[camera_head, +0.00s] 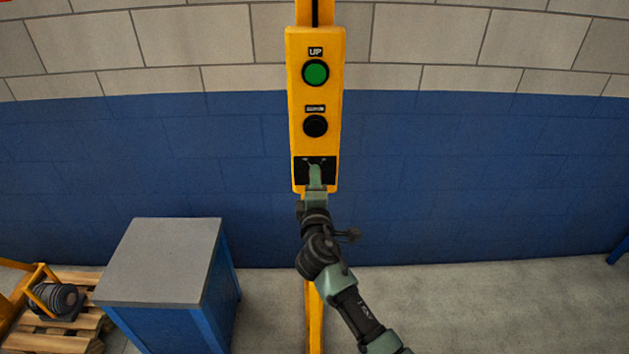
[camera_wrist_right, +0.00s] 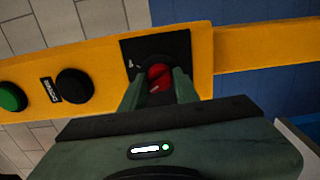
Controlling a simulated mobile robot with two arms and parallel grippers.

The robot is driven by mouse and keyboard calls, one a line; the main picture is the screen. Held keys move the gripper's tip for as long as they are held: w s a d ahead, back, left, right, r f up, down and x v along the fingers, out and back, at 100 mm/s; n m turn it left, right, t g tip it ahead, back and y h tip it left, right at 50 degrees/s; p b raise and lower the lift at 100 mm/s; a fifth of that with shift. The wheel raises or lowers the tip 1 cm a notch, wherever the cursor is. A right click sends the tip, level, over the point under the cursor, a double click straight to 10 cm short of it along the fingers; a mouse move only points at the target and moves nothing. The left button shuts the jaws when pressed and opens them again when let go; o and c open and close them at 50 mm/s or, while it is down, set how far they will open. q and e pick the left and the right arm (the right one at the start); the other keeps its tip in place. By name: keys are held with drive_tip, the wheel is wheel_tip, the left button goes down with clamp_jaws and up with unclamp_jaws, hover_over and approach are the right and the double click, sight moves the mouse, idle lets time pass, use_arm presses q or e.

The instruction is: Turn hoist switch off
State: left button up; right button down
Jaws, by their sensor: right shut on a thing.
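The hoist control panel (camera_head: 316,100) is a tall yellow box on a yellow post. A green button (camera_head: 315,73) labelled UP is at its top, with a black button (camera_head: 315,126) below it. At the bottom is a black square plate (camera_head: 300,171) with the switch. In the right wrist view the switch is a red knob (camera_wrist_right: 160,77) on the black plate (camera_wrist_right: 178,46). My right gripper (camera_head: 316,168) reaches up to it from below. In the right wrist view its fingers (camera_wrist_right: 158,92) are shut on the red knob, one on each side. My left gripper is not in view.
A blue cabinet with a grey top (camera_head: 160,260) stands at the lower left. Beside it, a wooden pallet (camera_head: 50,335) carries a dark motor-like part (camera_head: 55,299). A blue and pale brick wall (camera_head: 450,170) is behind. The floor at the right (camera_head: 500,310) is clear.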

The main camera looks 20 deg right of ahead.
drive_tip(key=c, duration=1.3)
unclamp_jaws()
drive_tip(key=shift+d+r, duration=0.25)
drive_tip(key=shift+r, duration=0.05)
drive_tip(key=shift+o, duration=1.2)
drive_tip(key=shift+w+d, duration=0.1)
drive_tip(key=shift+f, duration=0.25)
drive_tip(key=b+v, duration=0.1)
drive_tip(key=v, duration=0.6)
drive_tip(key=shift+s+b, duration=0.35)
